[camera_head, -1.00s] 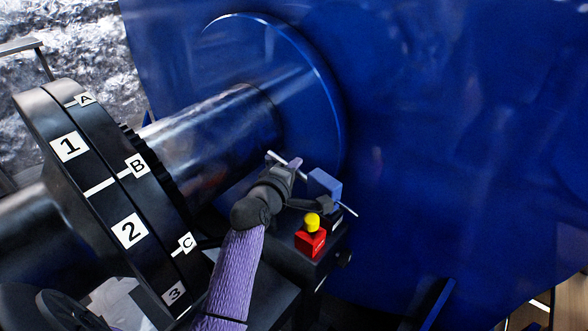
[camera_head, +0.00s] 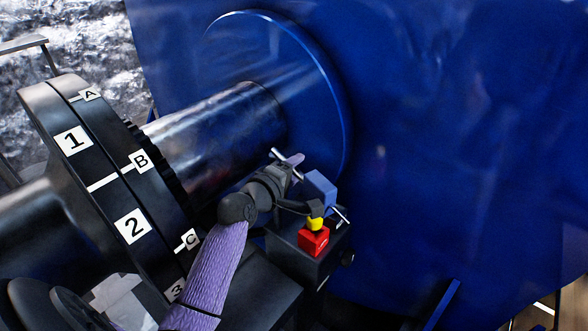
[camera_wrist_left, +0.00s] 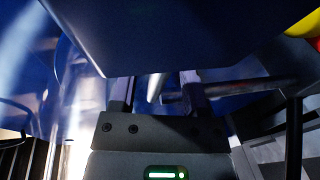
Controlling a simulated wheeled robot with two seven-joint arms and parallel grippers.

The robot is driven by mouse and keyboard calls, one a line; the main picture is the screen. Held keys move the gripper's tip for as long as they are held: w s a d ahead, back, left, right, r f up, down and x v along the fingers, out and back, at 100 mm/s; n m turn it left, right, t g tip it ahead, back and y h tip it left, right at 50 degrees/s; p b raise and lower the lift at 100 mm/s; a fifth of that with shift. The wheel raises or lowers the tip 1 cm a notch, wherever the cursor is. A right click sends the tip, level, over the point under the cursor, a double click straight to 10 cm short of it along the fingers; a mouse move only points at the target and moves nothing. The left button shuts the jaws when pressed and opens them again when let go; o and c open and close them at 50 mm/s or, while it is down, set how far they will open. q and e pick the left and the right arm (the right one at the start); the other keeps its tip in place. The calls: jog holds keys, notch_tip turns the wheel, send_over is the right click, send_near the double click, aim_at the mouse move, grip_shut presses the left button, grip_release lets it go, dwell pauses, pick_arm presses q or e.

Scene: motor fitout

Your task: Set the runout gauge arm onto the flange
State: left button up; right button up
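The flange (camera_head: 105,190) is a dark, thick disc with labels 1, 2, 3 and A, B, C, on the left of the head view. My left gripper (camera_head: 292,172) is right of it, below the shaft. A blue-grey block (camera_head: 320,190) with a thin metal rod (camera_head: 341,216) is at its fingers; I take this to be the gauge arm. In the left wrist view, the block (camera_wrist_left: 190,40) looks dark blue and covers the fingertips. The fingers stand apart there, but whether they grip it is hidden. My right gripper is not in view.
A red block (camera_head: 313,240) with a yellow top (camera_head: 316,223) sits on a black box (camera_head: 290,253) just below the gripper. The steel shaft (camera_head: 215,135) runs from the flange to the large blue motor housing (camera_head: 440,150). The space between gripper and shaft is narrow.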

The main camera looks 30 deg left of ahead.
pick_arm(q)
jog(key=s+r+p, duration=0.1)
jog(key=s+p, duration=0.1)
jog(key=s, duration=0.7)
jog(key=shift+s+r, duration=0.35)
jog(key=shift+r, duration=0.05)
